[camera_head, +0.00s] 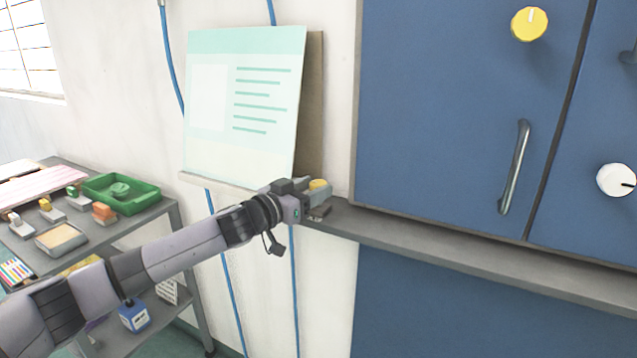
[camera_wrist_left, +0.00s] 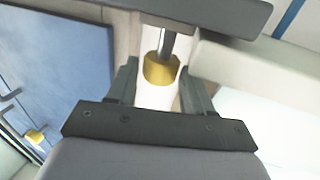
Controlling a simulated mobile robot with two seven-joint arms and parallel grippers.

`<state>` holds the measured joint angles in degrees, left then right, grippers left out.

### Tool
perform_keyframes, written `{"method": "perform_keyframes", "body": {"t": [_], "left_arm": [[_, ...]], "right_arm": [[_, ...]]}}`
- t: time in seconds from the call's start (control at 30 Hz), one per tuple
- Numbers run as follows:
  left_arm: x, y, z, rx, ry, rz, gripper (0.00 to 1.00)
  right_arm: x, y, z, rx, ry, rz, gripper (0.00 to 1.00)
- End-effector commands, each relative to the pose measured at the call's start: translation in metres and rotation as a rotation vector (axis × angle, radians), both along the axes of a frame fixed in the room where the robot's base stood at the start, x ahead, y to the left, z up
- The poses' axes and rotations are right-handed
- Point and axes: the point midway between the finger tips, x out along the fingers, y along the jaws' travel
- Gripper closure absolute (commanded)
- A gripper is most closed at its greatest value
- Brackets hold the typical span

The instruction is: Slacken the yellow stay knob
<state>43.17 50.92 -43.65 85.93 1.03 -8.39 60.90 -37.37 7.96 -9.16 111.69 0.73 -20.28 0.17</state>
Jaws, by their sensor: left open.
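The yellow stay knob (camera_head: 318,184) is by the lower right corner of the tilted board, close to the grey rail, and is partly hidden by my gripper. In the left wrist view the knob (camera_wrist_left: 160,71) is a small yellow cylinder on the end of a metal rod. My left gripper (camera_head: 317,198) is open at the knob. In the left wrist view the fingers of my left gripper (camera_wrist_left: 160,88) stand on either side of the knob, with a gap visible on each side. My right gripper is not in view.
A pale green board (camera_head: 245,100) leans above a narrow ledge. A blue cabinet (camera_head: 440,110) at right carries another yellow knob (camera_head: 529,23), a white knob (camera_head: 616,180) and a handle (camera_head: 514,166). A grey rail (camera_head: 450,254) runs below it. A cart with a green tray (camera_head: 120,207) stands left.

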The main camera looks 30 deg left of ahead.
Motion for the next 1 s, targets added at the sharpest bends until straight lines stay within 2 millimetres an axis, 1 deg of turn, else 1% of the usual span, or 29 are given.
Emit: {"method": "perform_keyframes", "body": {"t": [0.1,0.23,0.6,0.63,0.67,0.7,0.73,1.0], "left_arm": [[0.011,-0.003,0.001,-0.001,-0.001,0.001,0.49],[0.018,-0.005,0.000,-0.001,0.000,0.001,0.49],[0.021,-0.005,0.000,0.000,0.000,0.000,0.49],[0.021,-0.005,0.000,0.000,0.000,0.000,0.55],[0.021,-0.005,0.000,0.000,0.000,0.000,0.65],[0.021,-0.005,0.000,0.000,0.000,0.000,0.78],[0.021,-0.005,0.000,0.000,0.000,0.000,0.85],[0.020,-0.006,-0.002,0.000,0.001,0.015,0.85]], "right_arm": [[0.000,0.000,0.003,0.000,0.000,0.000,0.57],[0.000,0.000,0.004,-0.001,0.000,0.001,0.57],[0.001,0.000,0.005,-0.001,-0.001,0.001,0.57],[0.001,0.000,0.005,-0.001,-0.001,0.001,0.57],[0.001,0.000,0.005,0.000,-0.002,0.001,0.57],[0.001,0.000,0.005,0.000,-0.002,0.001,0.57],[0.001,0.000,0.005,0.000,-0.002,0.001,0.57],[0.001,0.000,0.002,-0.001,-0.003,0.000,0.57]]}}
